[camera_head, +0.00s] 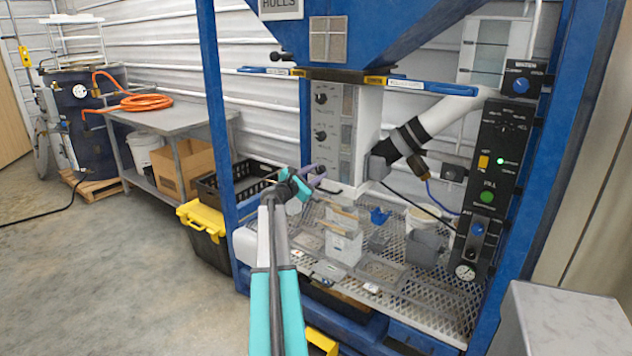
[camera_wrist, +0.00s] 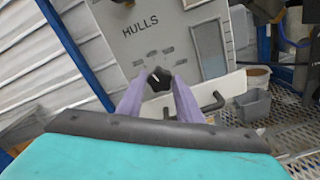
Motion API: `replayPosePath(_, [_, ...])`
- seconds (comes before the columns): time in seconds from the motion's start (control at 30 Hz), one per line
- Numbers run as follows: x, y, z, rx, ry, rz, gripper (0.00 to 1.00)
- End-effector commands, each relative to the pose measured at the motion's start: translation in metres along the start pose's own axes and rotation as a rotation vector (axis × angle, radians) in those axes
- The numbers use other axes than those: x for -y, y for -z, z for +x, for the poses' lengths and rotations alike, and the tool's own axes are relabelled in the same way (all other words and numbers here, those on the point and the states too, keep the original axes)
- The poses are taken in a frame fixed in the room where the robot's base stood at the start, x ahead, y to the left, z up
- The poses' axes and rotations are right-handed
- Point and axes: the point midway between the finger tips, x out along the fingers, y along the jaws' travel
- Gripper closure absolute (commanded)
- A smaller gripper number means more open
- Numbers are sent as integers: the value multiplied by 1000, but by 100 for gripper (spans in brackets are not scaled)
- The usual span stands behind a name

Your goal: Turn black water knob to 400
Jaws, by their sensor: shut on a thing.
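My gripper (camera_head: 312,176) has its purple fingers at the lower part of a pale upright panel (camera_head: 345,120). In the wrist view its fingers (camera_wrist: 160,85) are closed on a small black knob (camera_wrist: 159,79) with a white pointer line. The panel (camera_wrist: 140,40) around this knob reads HULLS. In the head view the fingers hide the knob. Two other black knobs (camera_head: 321,98) (camera_head: 321,135) show higher on the panel. A WATER box (camera_head: 522,70) at the right carries a blue knob (camera_head: 520,86). The scale marks near the held knob are too small to read.
A black control panel (camera_head: 495,150) with lamps and dials stands at right. A white spout (camera_head: 430,122) juts out between the panels. Small containers (camera_head: 343,246) stand on the mesh shelf (camera_head: 440,300) below.

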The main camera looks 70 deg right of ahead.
Motion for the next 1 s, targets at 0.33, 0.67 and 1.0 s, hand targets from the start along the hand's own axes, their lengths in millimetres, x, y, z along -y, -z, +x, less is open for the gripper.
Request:
replayPosePath(0.33, [1, 3, 0, 0, -1, 193, 90])
replayPosePath(0.67, [0, 0, 0, 0, -2, 285, 90])
replayPosePath(1.0, [-1, -1, 0, 0, -2, 296, 90])
